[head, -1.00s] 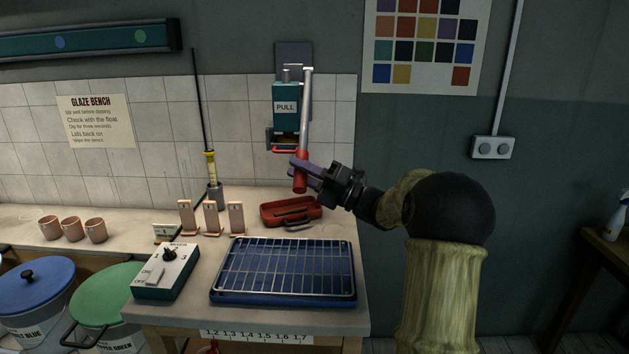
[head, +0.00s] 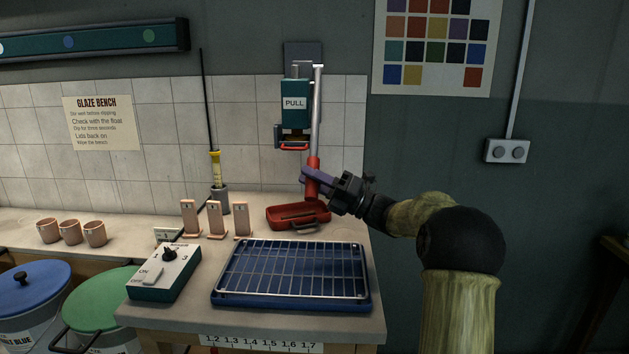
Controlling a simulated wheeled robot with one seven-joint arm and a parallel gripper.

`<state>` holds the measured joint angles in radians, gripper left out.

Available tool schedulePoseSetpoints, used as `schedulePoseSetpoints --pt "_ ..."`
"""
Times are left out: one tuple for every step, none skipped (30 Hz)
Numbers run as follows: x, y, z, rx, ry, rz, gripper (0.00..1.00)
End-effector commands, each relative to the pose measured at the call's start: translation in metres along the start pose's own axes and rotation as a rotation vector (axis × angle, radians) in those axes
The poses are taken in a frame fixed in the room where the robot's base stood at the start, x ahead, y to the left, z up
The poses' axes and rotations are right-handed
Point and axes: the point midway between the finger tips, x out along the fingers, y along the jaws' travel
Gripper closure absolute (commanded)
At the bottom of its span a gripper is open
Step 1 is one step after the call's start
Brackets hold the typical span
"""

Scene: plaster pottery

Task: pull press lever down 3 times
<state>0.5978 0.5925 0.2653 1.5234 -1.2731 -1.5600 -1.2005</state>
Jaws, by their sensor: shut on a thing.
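The teal press (head: 295,101) marked PULL is fixed to the wall at the back of the bench. Its pale lever (head: 318,112) hangs down along the press's right side and ends in a red handle (head: 313,177). The lower end of the handle is partly hidden by the fingers. A small red-edged tray part (head: 293,147) shows at the foot of the press.
A red tray (head: 290,219) lies on the bench below the gripper. In front are a wire rack on a blue tray (head: 216,300) and a switch box (head: 165,275). Upright pink tiles (head: 214,219) stand to the left.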

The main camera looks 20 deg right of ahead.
Motion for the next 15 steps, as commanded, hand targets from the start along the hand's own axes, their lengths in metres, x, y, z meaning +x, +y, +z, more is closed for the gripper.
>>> schedulePoseSetpoints --pt "-0.0031 -0.0040 -0.0025 0.009 0.003 -0.007 1.00" --pt "-0.0031 -0.0039 -0.0025 0.009 0.003 -0.007 1.00" --pt "-0.0031 -0.0039 -0.0025 0.009 0.003 -0.007 1.00" --pt "-0.0031 -0.0038 -0.0025 0.009 0.003 -0.007 1.00" --pt "-0.0031 -0.0037 -0.0025 0.009 0.003 -0.006 0.71" --pt "-0.0031 -0.0037 -0.0025 0.009 0.004 -0.006 0.63" --pt "-0.0030 -0.0034 -0.0023 0.009 0.003 -0.006 0.57" --pt "-0.0027 -0.0031 -0.0021 0.008 0.003 -0.005 0.51" --pt "-0.0024 -0.0026 -0.0018 0.007 0.003 -0.005 0.51" --pt "-0.0021 -0.0022 -0.0016 0.006 0.002 -0.004 0.51" --pt "-0.0019 -0.0019 -0.0015 0.006 0.002 -0.004 0.51" --pt "-0.0016 -0.0016 -0.0013 0.005 0.002 -0.003 0.51" --pt "-0.0015 -0.0013 -0.0012 0.005 0.002 -0.003 0.51" --pt "-0.0013 -0.0011 -0.0011 0.004 0.002 -0.002 0.51" --pt "-0.0012 -0.0009 -0.0009 0.004 0.002 -0.002 0.51"
